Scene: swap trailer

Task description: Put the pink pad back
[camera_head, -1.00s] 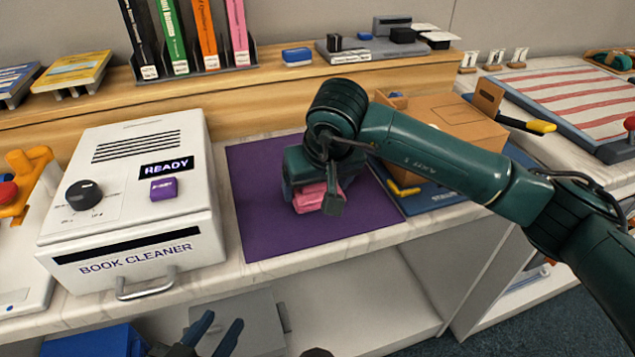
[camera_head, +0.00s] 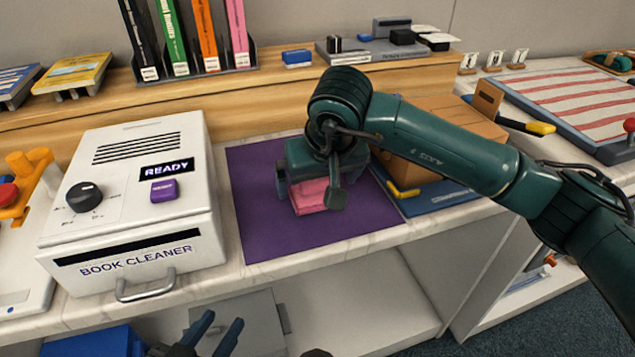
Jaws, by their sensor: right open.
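The pink pad (camera_head: 308,199) lies on the purple mat (camera_head: 262,232), partly hidden under my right gripper. My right gripper (camera_head: 309,194) is directly over the pad, its fingers open on either side of it. I cannot tell whether the fingers touch the pad. My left gripper (camera_head: 215,335) is at the bottom edge of the view, open and empty, in front of the lower shelf and away from the pad.
A white book cleaner (camera_head: 128,215) stands left of the mat. A blue board (camera_head: 437,199) and a cardboard box (camera_head: 436,120) are on the right. Upright books (camera_head: 205,35) stand on the wooden ledge behind. The mat's front is clear.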

